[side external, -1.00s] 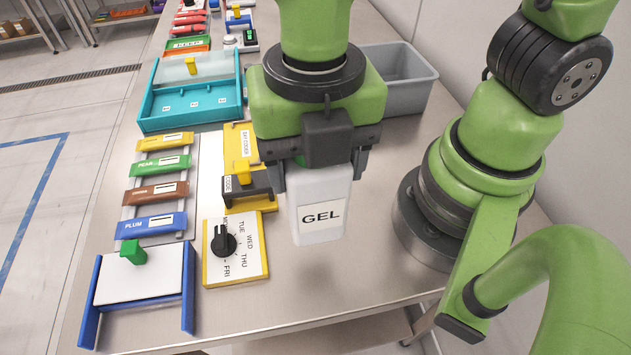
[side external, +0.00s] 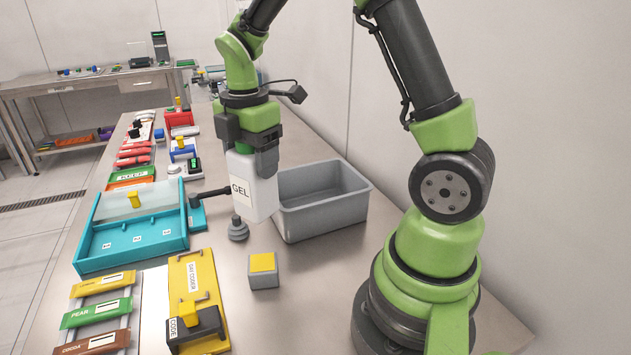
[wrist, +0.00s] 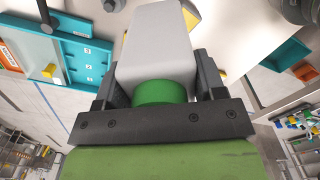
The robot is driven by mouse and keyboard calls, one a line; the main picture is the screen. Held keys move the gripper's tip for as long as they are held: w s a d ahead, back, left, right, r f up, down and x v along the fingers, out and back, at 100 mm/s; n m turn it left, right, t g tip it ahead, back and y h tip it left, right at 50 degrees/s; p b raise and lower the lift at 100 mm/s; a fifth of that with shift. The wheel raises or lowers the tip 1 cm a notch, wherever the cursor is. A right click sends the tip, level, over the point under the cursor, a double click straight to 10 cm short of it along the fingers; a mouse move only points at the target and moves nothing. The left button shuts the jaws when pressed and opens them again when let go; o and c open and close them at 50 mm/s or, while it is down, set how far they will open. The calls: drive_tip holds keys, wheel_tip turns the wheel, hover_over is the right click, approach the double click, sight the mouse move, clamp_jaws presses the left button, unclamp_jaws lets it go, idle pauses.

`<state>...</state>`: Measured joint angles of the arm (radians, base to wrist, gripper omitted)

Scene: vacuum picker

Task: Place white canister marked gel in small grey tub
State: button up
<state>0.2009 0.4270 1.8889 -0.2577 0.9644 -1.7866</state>
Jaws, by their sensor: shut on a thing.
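The white canister marked GEL (side external: 252,188) is held upright between the jaws of my gripper (side external: 252,150), above the table. My gripper is shut on the canister's upper part. In the wrist view the canister (wrist: 158,45) fills the space between the fingers (wrist: 160,88), with a green part near the palm. The small grey tub (side external: 330,212) stands on the table just right of and behind the canister in the side view. Its visible inside looks empty. The canister hangs left of the tub's near left wall, apart from or overlapping it in view; I cannot tell the exact gap.
A grey block with a yellow top (side external: 263,270) stands in front of the tub. A dark grey knob-like piece (side external: 238,230) is below the canister. A teal tray (side external: 130,240) with a black handle lies left. Yellow coder panel (side external: 198,300) is in front. A wall runs behind the tub.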

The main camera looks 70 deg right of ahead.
drive_tip(key=s+d+m, duration=0.4)
drive_tip(key=d+m, duration=0.2)
drive_tip(key=d, duration=1)
wheel_tip(320, 180, down, 10)
drive_tip(key=shift+s+d, duration=0.2)
drive_tip(key=shift+f, duration=0.1)
drive_tip(key=o, duration=1.1)
